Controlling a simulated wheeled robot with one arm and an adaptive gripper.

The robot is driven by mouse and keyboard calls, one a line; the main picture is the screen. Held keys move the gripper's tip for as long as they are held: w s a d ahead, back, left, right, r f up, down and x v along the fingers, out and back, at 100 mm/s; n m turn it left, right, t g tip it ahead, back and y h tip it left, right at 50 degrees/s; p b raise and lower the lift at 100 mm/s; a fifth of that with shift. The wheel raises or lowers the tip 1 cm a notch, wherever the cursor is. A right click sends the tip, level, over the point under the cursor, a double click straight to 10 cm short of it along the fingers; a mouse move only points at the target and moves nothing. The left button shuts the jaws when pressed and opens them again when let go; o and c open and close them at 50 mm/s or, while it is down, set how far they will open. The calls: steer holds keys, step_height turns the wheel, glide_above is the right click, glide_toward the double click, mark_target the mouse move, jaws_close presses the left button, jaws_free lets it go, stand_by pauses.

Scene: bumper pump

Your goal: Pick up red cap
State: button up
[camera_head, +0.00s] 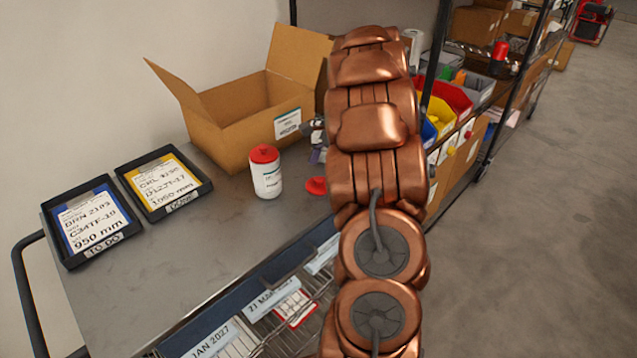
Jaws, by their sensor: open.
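A red cap (316,186) lies on the grey cart top, close to the left edge of my copper arm, which may cover part of it. A white bottle (267,180) with its own red lid (264,154) stands upright just left of the loose cap. My arm crosses the middle of the view and blocks what lies behind it. I cannot make out my gripper or its fingertips, nor its distance from the cap.
An open cardboard box (240,130) stands behind the bottle. Two labelled trays, blue (105,252) and yellow (150,213), lie at left. A small dark part (313,126) beside my arm is unclear. Shelves with coloured bins (455,97) stand right. The front cart top is clear.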

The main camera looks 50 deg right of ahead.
steer(key=shift+x, duration=1)
steer(key=shift+c, duration=0.4)
steer(key=c, duration=0.9)
steer(key=shift+c, duration=0.4)
